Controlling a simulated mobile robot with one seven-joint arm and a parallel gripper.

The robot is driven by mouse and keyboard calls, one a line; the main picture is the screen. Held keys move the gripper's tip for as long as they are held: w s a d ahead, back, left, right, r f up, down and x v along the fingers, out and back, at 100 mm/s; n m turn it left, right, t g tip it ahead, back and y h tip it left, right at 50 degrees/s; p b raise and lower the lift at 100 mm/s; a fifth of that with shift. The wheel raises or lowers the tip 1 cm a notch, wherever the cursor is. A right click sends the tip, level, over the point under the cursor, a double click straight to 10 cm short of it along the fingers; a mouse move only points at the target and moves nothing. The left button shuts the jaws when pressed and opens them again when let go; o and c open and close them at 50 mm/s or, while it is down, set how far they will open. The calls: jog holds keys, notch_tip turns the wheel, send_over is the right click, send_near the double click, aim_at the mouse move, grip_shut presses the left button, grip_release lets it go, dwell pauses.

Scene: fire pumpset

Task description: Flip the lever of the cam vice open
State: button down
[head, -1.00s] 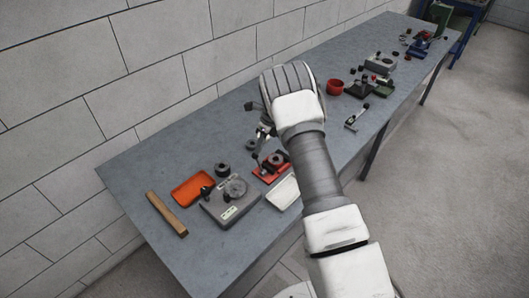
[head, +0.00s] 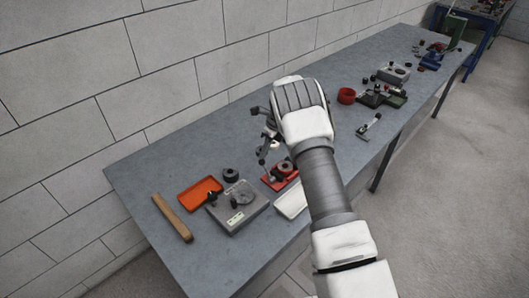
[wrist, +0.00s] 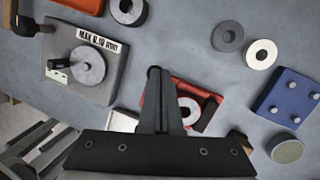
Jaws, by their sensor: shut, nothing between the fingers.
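The red-based vice (head: 284,180) sits on the grey bench, partly hidden by my arm in the head view. In the wrist view its red base (wrist: 180,85) shows behind and right of my fingers, with a pale round part and a dark bar (wrist: 208,113) that may be the lever. My gripper (wrist: 157,72) is shut and empty, its fingertips appearing over the vice's left edge. In the head view my gripper (head: 264,152) is above and beside the vice. I cannot tell whether it touches it.
A grey block with a round disc (head: 238,208) stands left of the vice, near an orange tray (head: 200,194) and a wooden bar (head: 172,218). A white tray (head: 291,203) lies close in front. In the wrist view, a blue block (wrist: 288,98) and rings lie right.

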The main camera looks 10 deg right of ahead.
jog(key=v, duration=1.7)
jog(key=shift+r+b, duration=0.2)
jog(key=shift+b, duration=0.2)
